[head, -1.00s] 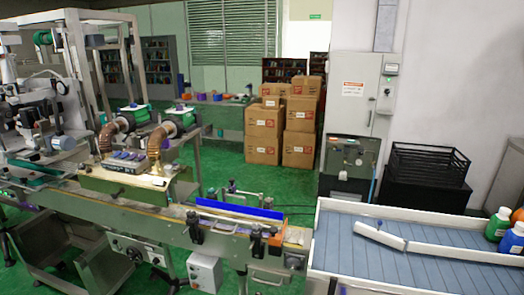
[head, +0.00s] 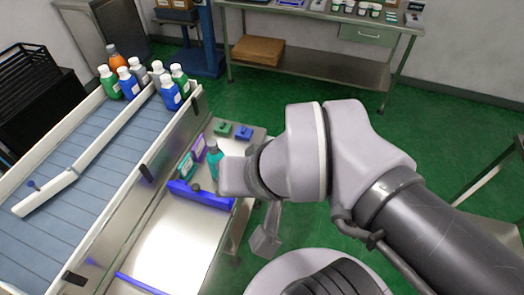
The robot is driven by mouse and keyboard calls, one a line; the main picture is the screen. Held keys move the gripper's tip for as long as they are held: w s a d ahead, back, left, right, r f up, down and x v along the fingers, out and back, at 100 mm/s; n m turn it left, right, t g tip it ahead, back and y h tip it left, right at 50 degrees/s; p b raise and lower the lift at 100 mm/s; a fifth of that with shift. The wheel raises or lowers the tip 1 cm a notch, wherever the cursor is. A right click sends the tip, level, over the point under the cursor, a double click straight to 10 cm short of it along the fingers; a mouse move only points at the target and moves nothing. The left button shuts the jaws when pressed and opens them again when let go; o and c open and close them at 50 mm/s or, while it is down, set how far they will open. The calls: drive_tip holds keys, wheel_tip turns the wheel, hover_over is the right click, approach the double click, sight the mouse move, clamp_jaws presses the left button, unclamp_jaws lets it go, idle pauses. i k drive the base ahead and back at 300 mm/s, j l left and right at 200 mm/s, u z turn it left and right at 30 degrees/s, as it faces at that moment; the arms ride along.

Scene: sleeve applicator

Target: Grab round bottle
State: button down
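Several capped bottles stand in a group at the far end of the blue conveyor: a green bottle (head: 109,84), an orange bottle (head: 116,58), blue bottles (head: 171,95) and others partly hidden. I cannot tell which of them is the round bottle. A teal bottle-like thing (head: 215,160) stands on the lower metal table, right beside my gripper (head: 224,178). My gripper is over that table, right of the conveyor. Its fingers are hidden, so I cannot tell if it is open or touches the teal thing.
The blue conveyor (head: 85,145) has white side walls and a white guide rail (head: 110,130). The lower table (head: 165,240) carries a blue bar (head: 200,195) and small teal, purple and green parts. A workbench (head: 320,18) stands at the back; green floor lies between.

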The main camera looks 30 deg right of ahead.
sight(215, 153)
drive_tip(key=i+l+u, duration=0.6)
drive_tip(key=l+u, duration=0.3)
drive_tip(key=l, duration=0.2)
drive_tip(key=i, duration=0.05)
